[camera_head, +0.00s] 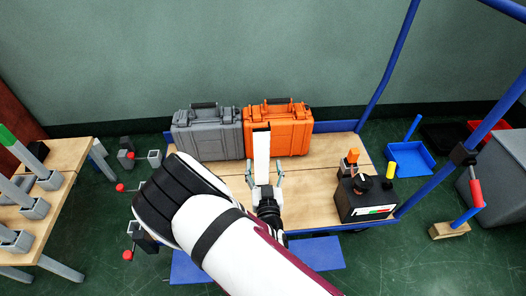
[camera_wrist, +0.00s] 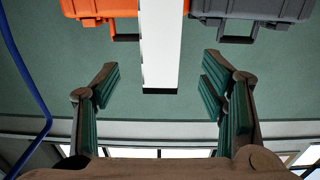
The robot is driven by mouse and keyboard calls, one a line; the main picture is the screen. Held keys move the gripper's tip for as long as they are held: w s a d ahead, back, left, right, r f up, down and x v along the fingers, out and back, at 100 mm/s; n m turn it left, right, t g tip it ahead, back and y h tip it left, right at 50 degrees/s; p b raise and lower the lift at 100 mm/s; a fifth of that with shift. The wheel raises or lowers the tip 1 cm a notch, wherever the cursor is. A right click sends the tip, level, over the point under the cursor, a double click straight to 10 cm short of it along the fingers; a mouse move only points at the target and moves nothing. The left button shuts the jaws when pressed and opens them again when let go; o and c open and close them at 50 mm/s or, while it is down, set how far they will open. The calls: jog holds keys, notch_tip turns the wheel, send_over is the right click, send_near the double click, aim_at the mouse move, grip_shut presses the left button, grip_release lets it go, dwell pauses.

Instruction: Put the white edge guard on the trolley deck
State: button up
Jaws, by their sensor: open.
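The white edge guard (camera_head: 261,158) is a long, narrow white strip with a dark upper end in the head view. It shows in front of the two cases, over the wooden trolley deck (camera_head: 312,190); I cannot tell whether it touches the deck. My gripper (camera_head: 265,178) is open, with one finger on each side of the guard's lower part. In the wrist view the guard (camera_wrist: 160,45) comes down from the top edge, and its dark end shows between the open fingers (camera_wrist: 163,92), with a visible gap on both sides. My arm hides part of the deck.
A grey case (camera_head: 208,138) and an orange case (camera_head: 280,132) stand at the deck's back. A black control box (camera_head: 366,200) sits at its right. Blue trolley posts (camera_head: 388,68) rise on the right. A wooden table (camera_head: 68,165) with grey posts stands left.

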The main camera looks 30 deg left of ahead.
jog(key=shift+v, duration=1.05)
jog(key=shift+w, duration=0.1)
jog(key=w+d+r+m+g+h, duration=0.65)
jog(key=w+d+r, duration=0.35)
jog(key=r, duration=0.4)
jog(key=s+d+r+g, duration=0.4)
jog(key=s+d+r, duration=0.5)
jog(key=d+r, duration=0.3)
jog(key=s+d+r+g, duration=0.1)
jog(key=s+d+r, duration=0.1)
jog(key=s+d, duration=0.4)
jog(key=s+d+r+g+h, duration=0.1)
jog(key=s+d, duration=0.5)
jog(key=s, duration=0.8)
jog(key=s+d+r+g+h, duration=0.1)
jog(key=s+d+r+g, duration=0.2)
jog(key=s+d+r, duration=0.2)
jog(key=s+d, duration=0.2)
jog(key=s, duration=0.2)
jog(key=shift+s+r, duration=0.15)
jog(key=shift+s, duration=0.25)
